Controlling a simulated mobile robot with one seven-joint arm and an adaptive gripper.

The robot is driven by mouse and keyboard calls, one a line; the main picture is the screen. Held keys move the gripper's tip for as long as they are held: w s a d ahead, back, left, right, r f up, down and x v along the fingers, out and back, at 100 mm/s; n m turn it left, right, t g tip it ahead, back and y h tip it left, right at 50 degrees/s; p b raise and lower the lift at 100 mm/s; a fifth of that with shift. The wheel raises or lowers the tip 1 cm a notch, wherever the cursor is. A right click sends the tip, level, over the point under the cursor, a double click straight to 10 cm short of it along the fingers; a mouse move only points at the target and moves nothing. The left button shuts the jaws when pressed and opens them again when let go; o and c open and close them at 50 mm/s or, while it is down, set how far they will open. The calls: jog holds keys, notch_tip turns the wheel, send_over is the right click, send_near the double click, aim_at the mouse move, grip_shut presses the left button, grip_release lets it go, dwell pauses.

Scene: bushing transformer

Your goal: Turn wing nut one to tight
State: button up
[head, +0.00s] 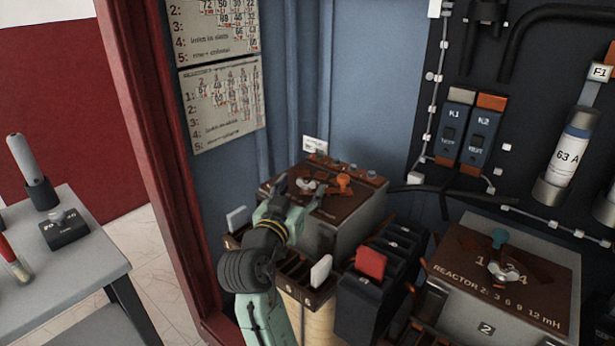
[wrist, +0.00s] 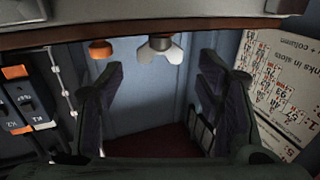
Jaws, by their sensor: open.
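A pale metal wing nut (head: 309,184) sits on the brown top of the rear box (head: 345,225), beside an orange knob (head: 343,181). No number is readable on this nut. My gripper (head: 298,196) reaches the near left edge of that top, with its fingers close to the nut. In the wrist view the wing nut (wrist: 161,48) shows at top centre, between and beyond the open, empty fingers, with the orange knob (wrist: 100,49) to its left. I see no contact with the nut.
Black cables and breakers (head: 468,130) line the back panel. A red cabinet post (head: 172,170) and grey side table (head: 85,265) stand left.

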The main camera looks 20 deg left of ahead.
aim_at(305, 181)
jog(key=shift+w+p, duration=0.35)
jog(key=shift+w, duration=1.85)
jog(key=c, duration=1.2)
jog(key=shift+a+f+m+h+b, duration=0.1)
jog(key=shift+a+m+h+b, duration=0.1)
jog(key=shift+m+h+b, duration=1.15)
jog(key=shift+d+m+g+h, duration=0.1)
jog(key=shift+m+g+h, duration=0.25)
jog(key=shift+h, duration=0.6)
jog(key=shift+d+m+g+h, duration=0.1)
jog(key=shift+m+g+h, duration=0.25)
jog(key=shift+h, duration=0.55)
jog(key=o, duration=1.2)
